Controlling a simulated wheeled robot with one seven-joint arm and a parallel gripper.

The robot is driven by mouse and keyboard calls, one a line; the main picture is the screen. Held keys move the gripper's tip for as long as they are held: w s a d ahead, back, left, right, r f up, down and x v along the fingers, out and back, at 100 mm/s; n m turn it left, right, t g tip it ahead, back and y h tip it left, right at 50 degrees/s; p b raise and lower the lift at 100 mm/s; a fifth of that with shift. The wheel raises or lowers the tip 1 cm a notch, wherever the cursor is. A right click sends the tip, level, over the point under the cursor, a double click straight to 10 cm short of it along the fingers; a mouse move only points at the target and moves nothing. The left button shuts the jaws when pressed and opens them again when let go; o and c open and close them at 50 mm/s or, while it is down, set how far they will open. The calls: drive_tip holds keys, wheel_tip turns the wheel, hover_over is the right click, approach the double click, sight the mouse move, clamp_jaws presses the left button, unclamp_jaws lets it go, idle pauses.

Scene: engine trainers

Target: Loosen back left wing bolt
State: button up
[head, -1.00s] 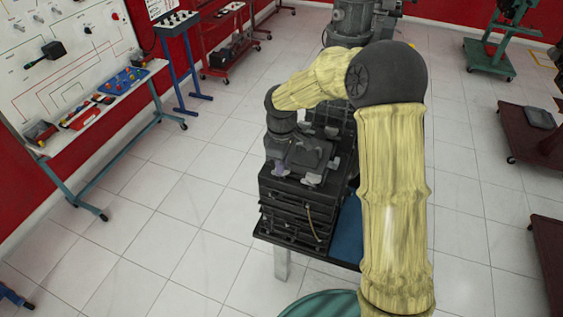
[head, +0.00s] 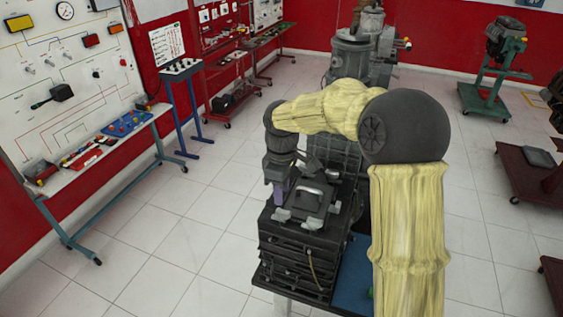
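A black engine block (head: 290,256) stands on a blue-topped stand. On it lies a dark cover plate (head: 302,203) with a pale handle (head: 312,191). Two light grey wing bolts show at the plate's front edge: the front left one (head: 283,214) and the front right one (head: 313,223). My gripper (head: 279,192) points down at the plate's left side, behind the front left bolt. The back left wing bolt is not clearly seen; my gripper and wrist cover that area. The fingers are too small to tell whether they are open or touch anything.
A large grey machine (head: 360,55) stands behind the engine. A teal-framed panel bench (head: 105,150) is at the left. Red trolleys (head: 530,165) stand at the right. The tiled floor (head: 190,235) left of the engine is clear.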

wheel_tip(320, 180, up, 11)
drive_tip(key=b, duration=0.1)
drive_tip(key=shift+f+b, duration=0.15)
drive_tip(key=shift+b, duration=0.15)
drive_tip(key=shift+f, duration=0.1)
drive_tip(key=s+d+f+m+t+b, duration=0.2)
drive_tip(key=s+d+f+m+b, duration=0.1)
drive_tip(key=s+d+f+m, duration=1.1)
drive_tip(key=s+d+f, duration=0.2)
drive_tip(key=s+f, duration=0.3)
drive_tip(key=shift+f+t, duration=0.2)
drive_tip(key=shift+t, duration=0.1)
